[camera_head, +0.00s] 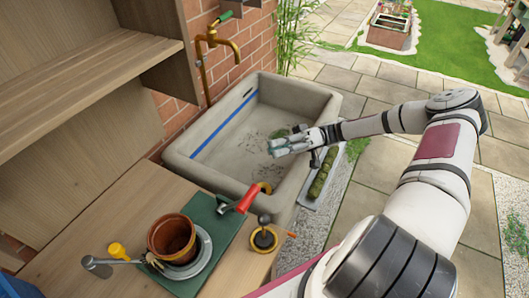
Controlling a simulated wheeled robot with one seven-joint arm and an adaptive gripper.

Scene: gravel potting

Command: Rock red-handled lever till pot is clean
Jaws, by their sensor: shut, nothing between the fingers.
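The terracotta pot (172,238) stands upright on the wooden bench, on a grey round base (203,258) over a green mat (203,209). Its inside looks dark; I cannot tell how clean it is. The red-handled lever (248,198) is at the mat's right end, by the sink's near edge, tilted up to the right. My gripper (273,147) is over the stone sink, well beyond the lever and pot and apart from both. It is shut and holds nothing. Its fingertips point left.
The stone sink (179,154) has dark debris on its floor and a blue stripe inside. A brass tap (212,41) is on the brick wall. A brass fitting with a black knob (264,237) and a yellow-knobbed part (117,250) flank the pot. Wooden shelves (90,70) rise at left.

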